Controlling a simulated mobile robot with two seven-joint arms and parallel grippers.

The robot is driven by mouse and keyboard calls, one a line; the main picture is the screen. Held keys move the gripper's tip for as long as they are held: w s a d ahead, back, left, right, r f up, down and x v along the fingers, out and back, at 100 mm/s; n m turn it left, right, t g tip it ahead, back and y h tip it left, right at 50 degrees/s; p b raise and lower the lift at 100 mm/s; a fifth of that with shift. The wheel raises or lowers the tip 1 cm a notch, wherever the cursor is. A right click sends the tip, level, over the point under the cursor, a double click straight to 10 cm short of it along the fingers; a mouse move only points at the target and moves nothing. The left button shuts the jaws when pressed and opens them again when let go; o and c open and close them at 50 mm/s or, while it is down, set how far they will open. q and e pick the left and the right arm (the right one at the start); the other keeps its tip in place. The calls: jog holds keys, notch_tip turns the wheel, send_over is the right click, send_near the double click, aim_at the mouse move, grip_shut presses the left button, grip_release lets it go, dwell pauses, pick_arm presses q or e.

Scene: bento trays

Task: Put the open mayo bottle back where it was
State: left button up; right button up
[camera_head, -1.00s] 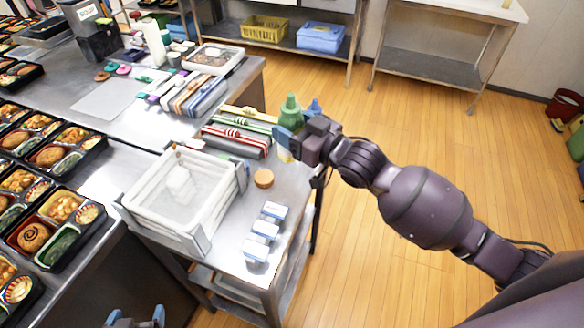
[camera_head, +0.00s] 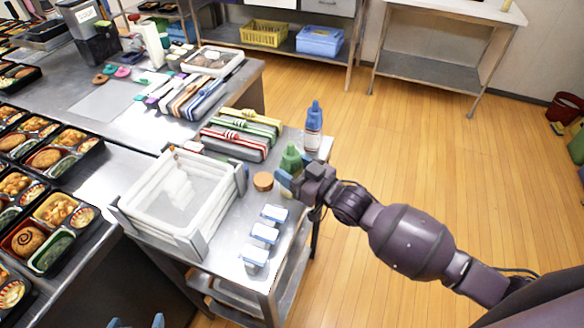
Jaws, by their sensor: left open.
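My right gripper (camera_head: 284,180) is at the right side of the small metal cart, its arm coming in from the right. It is shut on a green-topped bottle (camera_head: 291,158), which stays upright. The gripper hides most of the bottle's body, and I cannot tell if its base touches the cart top. I cannot read a label that says mayo. A blue-capped bottle (camera_head: 313,128) stands behind it at the cart's back right corner. A round orange-brown lid (camera_head: 263,181) lies just left of the held bottle. My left gripper (camera_head: 136,322) is open and empty at the bottom edge, mostly cut off.
A white bin (camera_head: 130,204) fills the cart's left side. Several small blue-and-white containers (camera_head: 265,233) stand along its front right. Stacked coloured cases (camera_head: 235,140) lie at the back. Filled bento trays (camera_head: 46,240) line the left table.

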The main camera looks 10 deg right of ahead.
jog(key=shift+f, duration=0.1)
jog(key=o, duration=0.6)
jog(key=shift+c, duration=0.2)
jog(key=shift+r, duration=0.2)
jog(key=v, duration=1.2)
jog(key=s+d+f+m+g+h, duration=0.1)
jog(key=s+d+f+m+h, duration=0.2)
jog(key=s+f, duration=0.4)
jog(key=s+d+f+m+g+h, duration=0.2)
jog(key=s+d+f+m+h, duration=0.1)
jog(key=s+d+f+h, duration=0.3)
notch_tip(320, 180, down, 2)
jog(key=shift+s+h, duration=0.5)
jog(key=shift+h, duration=0.5)
jog(key=shift+d, duration=0.1)
